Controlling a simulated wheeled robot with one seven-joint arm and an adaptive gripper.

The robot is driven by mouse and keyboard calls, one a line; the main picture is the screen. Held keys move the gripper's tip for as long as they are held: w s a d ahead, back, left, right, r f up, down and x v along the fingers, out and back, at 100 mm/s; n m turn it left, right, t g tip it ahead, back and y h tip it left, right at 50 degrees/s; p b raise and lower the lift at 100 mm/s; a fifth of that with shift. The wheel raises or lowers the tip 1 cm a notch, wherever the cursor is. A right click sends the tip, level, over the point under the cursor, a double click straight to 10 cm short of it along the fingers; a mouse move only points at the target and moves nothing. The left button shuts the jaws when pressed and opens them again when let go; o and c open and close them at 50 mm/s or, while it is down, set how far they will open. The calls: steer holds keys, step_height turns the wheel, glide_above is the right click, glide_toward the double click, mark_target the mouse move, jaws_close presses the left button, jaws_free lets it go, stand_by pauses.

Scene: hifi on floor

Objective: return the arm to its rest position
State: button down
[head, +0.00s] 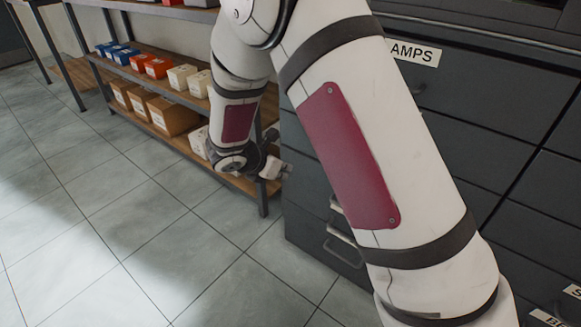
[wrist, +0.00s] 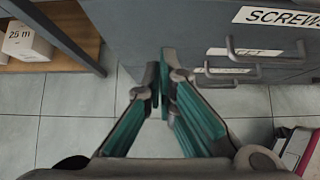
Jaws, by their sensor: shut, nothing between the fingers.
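My arm reaches across the head view, in front of the grey drawer cabinet. My gripper (head: 274,168) shows at the arm's far end in the head view, beside the cabinet's left edge and close to the shelf rack. In the wrist view my gripper (wrist: 163,88) points at the cabinet front and the floor. Its green-padded fingers come together at the tips, with nothing held between them. Part of the cabinet is hidden behind my arm in the head view.
The drawer cabinet (head: 480,150) fills the right side; one drawer handle (wrist: 255,55) lies near my fingers. A shelf rack (head: 150,60) with several boxes stands at the back left. The tiled floor (head: 110,220) is clear at the left.

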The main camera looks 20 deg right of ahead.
steer(key=p+v, duration=0.3)
steer(key=v, duration=0.5)
steer(key=s+d+r+m+g, duration=0.2)
steer(key=s+d+r+m, duration=0.45)
steer(key=s+r, duration=0.2)
steer(key=s+d+r+m+g, duration=0.2)
steer(key=s+d+r+m, duration=0.45)
steer(key=s+r, duration=0.2)
steer(key=s+a+r+m+g+y, duration=0.1)
steer(key=s+a+m+y, duration=0.4)
steer(key=s, duration=0.6)
steer(key=s+r+m+y, duration=0.1)
steer(key=s+m+y, duration=0.1)
steer(key=s+m, duration=0.75)
step_height(320, 180, up, 31)
steer(key=s+n+t+p, duration=0.2)
steer(key=t+p, duration=0.2)
steer(key=p, duration=2.4)
steer(key=shift+s+f, duration=0.2)
steer(key=shift+s, duration=0.05)
